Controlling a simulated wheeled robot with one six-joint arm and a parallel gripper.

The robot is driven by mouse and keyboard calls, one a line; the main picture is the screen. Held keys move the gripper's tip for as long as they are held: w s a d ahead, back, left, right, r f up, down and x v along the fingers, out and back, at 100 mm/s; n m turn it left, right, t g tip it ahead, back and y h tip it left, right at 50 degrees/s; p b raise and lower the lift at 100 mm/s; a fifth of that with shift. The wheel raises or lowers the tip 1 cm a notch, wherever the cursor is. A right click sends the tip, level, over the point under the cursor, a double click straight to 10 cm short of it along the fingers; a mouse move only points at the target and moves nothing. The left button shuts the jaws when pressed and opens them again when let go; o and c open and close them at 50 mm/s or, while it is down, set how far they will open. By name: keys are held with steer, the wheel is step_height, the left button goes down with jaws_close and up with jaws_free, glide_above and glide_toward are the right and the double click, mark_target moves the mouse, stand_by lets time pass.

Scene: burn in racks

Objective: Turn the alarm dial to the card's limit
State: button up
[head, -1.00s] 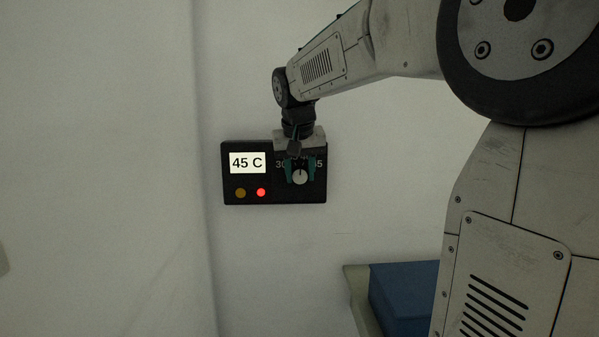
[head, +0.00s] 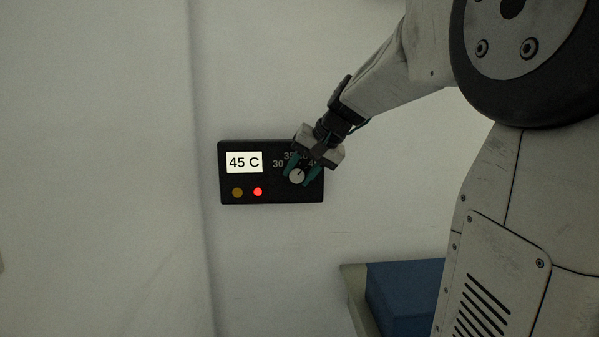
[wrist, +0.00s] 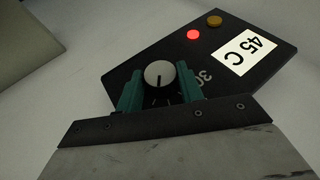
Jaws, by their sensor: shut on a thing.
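The alarm dial (head: 296,177) is a round pale knob with a dark pointer line, on the right half of a black wall panel (head: 275,198). In the head view the pointer leans up and to the right. My gripper (head: 302,171) is tilted, with its teal fingers on either side of the dial, shut on it. The wrist view also shows the dial (wrist: 159,72) between the fingers. A white card (head: 244,162) on the panel's left reads 45 C. Scale marks 30 and 35 show; those further right are partly hidden by my gripper.
Below the card, the panel has a dull amber light (head: 237,192) and a lit red light (head: 258,192). A blue box (head: 405,295) lies on a surface at the lower right. The wall around the panel is bare.

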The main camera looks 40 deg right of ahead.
stand_by(0.4)
steer(key=o, duration=1)
steer(key=v, duration=0.7)
steer(key=shift+s+r, duration=0.3)
steer(key=shift+d+f, duration=0.1)
steer(key=shift+d, duration=0.05)
steer(key=s+a+f+n+g+h, duration=0.2)
steer(key=s+a+f+n+g, duration=0.3)
steer(key=s+a+f, duration=1.4)
steer(key=s+f+n, duration=0.2)
steer(key=s, duration=0.2)
steer(key=shift+a+g, duration=0.3)
steer(key=shift+g, duration=0.1)
